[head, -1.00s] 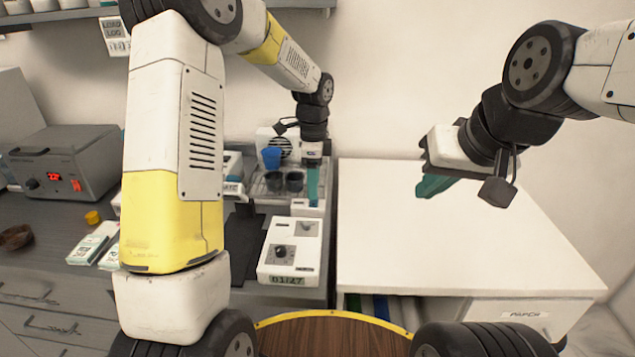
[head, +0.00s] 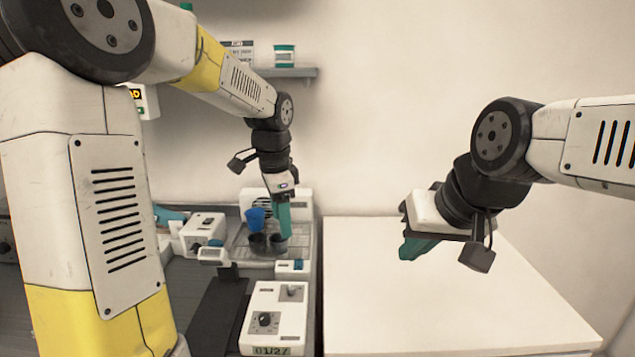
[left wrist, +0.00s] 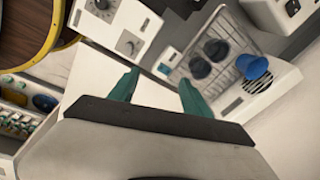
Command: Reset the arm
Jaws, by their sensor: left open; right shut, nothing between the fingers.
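My left gripper (head: 284,222) points down in front of the rack at the back of the grey counter. In the left wrist view its two green fingers (left wrist: 158,90) stand apart with nothing between them. My right gripper (head: 412,247) is shut and empty, in the air above the white cabinet top (head: 440,310). Its fingers are partly hidden behind its own body.
A wire rack (left wrist: 180,70) holds two dark cups (left wrist: 200,67) and, beside them, a blue cup (left wrist: 251,66). A white box with a knob (head: 272,312) stands at the counter front. A wall shelf (head: 296,72) is above. The cabinet top looks clear.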

